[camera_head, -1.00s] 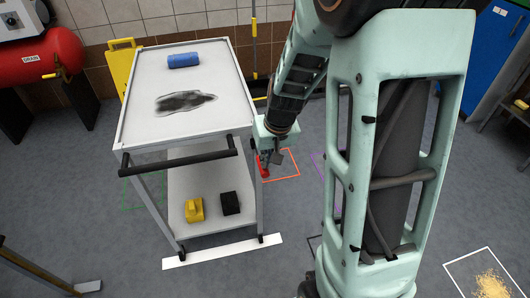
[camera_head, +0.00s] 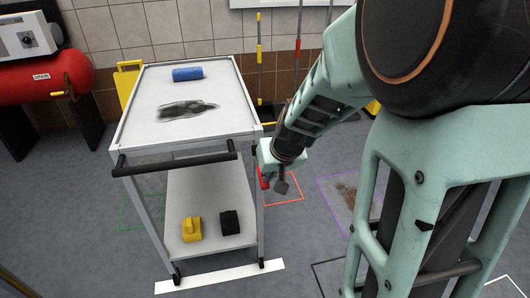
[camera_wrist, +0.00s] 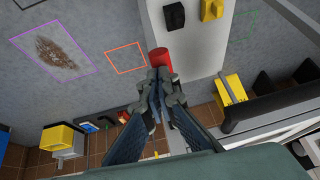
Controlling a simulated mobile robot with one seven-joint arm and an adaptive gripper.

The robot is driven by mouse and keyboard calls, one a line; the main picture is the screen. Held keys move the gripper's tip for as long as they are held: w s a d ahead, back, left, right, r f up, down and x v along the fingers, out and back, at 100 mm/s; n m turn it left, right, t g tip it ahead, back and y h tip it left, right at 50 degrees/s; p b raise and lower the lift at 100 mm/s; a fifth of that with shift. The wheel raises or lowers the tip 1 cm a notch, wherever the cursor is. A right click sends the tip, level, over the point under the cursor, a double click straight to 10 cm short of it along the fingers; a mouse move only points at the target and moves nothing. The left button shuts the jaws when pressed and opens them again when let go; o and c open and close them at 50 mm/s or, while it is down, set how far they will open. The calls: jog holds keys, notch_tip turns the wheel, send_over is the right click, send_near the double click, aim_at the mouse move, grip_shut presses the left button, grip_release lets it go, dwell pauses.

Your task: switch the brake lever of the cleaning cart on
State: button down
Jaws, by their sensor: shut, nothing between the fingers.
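The cleaning cart (camera_head: 119,140) stands left of centre in the head view, with a white top, black push bar and lower shelf. A red part (camera_head: 264,180), which looks like the brake lever, shows at its right side. In the wrist view the red part (camera_wrist: 159,57) is a short cylinder at the shelf edge, just beyond my fingertips. My gripper (camera_head: 277,184) is beside the cart's right side, close to the red part. In the wrist view my gripper (camera_wrist: 159,82) is shut and empty. I cannot tell whether it touches the red part, whose base is hidden.
A blue roll (camera_head: 187,74) and a dark stain lie on the cart top. A yellow object (camera_head: 191,229) and a black block (camera_head: 229,222) sit on the lower shelf. A red tank (camera_head: 45,78) stands at the left. Marked floor squares lie right of the cart, with open floor around them.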

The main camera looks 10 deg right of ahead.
jog(key=shift+f+b, duration=0.85)
jog(key=shift+b, duration=0.3)
